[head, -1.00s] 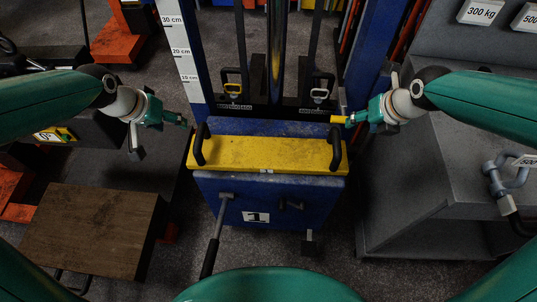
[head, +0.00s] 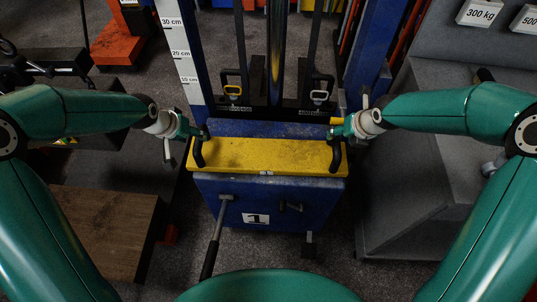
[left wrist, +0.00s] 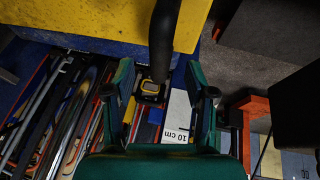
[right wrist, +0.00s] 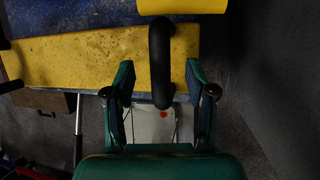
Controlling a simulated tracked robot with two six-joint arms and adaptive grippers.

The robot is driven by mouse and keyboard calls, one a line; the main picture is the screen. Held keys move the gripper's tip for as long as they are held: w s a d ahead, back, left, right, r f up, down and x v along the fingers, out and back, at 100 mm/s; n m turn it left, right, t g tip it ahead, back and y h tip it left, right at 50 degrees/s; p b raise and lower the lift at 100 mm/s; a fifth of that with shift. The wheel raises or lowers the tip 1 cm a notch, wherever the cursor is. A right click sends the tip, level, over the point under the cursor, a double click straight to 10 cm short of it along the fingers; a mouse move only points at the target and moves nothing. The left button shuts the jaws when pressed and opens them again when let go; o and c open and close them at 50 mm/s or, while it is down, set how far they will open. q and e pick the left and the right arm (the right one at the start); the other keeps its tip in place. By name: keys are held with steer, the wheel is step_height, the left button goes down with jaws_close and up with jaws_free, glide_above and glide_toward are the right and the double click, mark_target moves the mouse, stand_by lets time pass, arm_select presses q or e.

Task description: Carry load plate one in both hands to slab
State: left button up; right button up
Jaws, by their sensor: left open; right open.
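The load plate (head: 262,155) is a yellow bar with a black handle at each end. It lies level on top of a blue box (head: 285,215) with a "1" label. My left gripper (head: 200,132) is open at the left handle (head: 198,152). In the left wrist view that handle (left wrist: 164,35) reaches in between the spread fingers (left wrist: 159,72). My right gripper (head: 337,131) is open at the right handle (head: 336,155). In the right wrist view that handle (right wrist: 160,65) stands between the open fingers (right wrist: 160,75). I cannot tell whether any finger touches.
A blue frame with a centimetre scale (head: 182,50) stands behind the plate. A lever (head: 215,240) sticks out in front of the box. A brown wooden block (head: 105,230) is at the left. A grey slab-like stand (head: 410,205) is at the right.

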mark_target(199, 141)
arm_select(q)
steer(key=shift+x, duration=2.7)
arm_select(e)
steer(key=shift+x, duration=2.7)
arm_select(q)
jaws_close()
arm_select(e)
jaws_close()
arm_select(q)
steer(key=shift+w+r, duration=0.2)
steer(key=shift+r, duration=0.1)
arm_select(e)
steer(key=shift+w+r, duration=0.2)
steer(key=shift+r, duration=0.1)
